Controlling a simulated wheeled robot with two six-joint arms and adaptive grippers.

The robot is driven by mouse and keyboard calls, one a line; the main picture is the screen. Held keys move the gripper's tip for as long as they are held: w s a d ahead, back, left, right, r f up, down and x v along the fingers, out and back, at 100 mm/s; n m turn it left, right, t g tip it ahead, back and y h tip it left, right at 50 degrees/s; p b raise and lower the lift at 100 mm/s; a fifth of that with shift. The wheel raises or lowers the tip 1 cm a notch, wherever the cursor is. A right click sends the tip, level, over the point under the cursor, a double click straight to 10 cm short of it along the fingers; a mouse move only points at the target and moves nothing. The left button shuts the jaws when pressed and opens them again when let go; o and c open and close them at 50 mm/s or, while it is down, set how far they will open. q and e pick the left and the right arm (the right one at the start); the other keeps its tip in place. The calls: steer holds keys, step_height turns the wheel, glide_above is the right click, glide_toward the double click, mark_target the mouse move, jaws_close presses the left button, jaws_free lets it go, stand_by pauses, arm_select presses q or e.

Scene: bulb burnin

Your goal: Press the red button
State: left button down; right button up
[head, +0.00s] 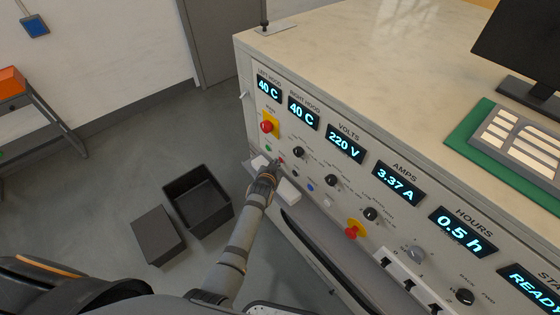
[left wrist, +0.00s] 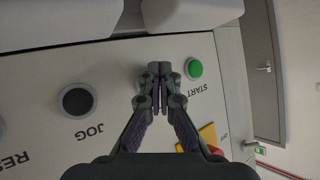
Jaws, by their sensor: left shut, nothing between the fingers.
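My left gripper (head: 275,166) is shut and empty, its fingertips at the row of small buttons on the grey panel (head: 320,165). In the left wrist view its closed fingertips (left wrist: 160,70) point at the panel between the green START button (left wrist: 194,68) and the black JOG button (left wrist: 76,101). The fingers cover that spot; no small red button shows clearly there, and contact cannot be told. A red mushroom knob (head: 267,126) on a yellow plate sits above the green button (head: 267,149). Another red knob (head: 352,232) sits lower right. My right gripper is not in view.
Displays such as the volts readout (head: 345,144) and black dials (head: 331,180) line the panel. White blocks (head: 288,190) stick out below the buttons. A dark open bin (head: 197,196) stands on the floor at left.

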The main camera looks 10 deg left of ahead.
arm_select(q)
steer(key=shift+w+d+r, duration=0.2)
steer(key=shift+d+r, duration=0.2)
steer(key=shift+r, duration=0.05)
steer(key=shift+s+a+p, duration=0.2)
steer(key=shift+s+p, duration=0.45)
steer(key=shift+p, duration=0.2)
steer(key=shift+s+a, duration=0.1)
steer(key=shift+s, duration=0.1)
steer(key=shift+f, duration=0.1)
steer(key=shift+s+a+p, duration=0.35)
steer(key=shift+a+p, duration=0.05)
steer(key=shift+p, duration=0.15)
steer(key=s+a+p, duration=0.2)
steer(key=shift+s+p, duration=0.35)
steer(key=shift+s, duration=0.05)
steer(key=shift+s+a, duration=0.25)
steer(key=shift+a, duration=0.05)
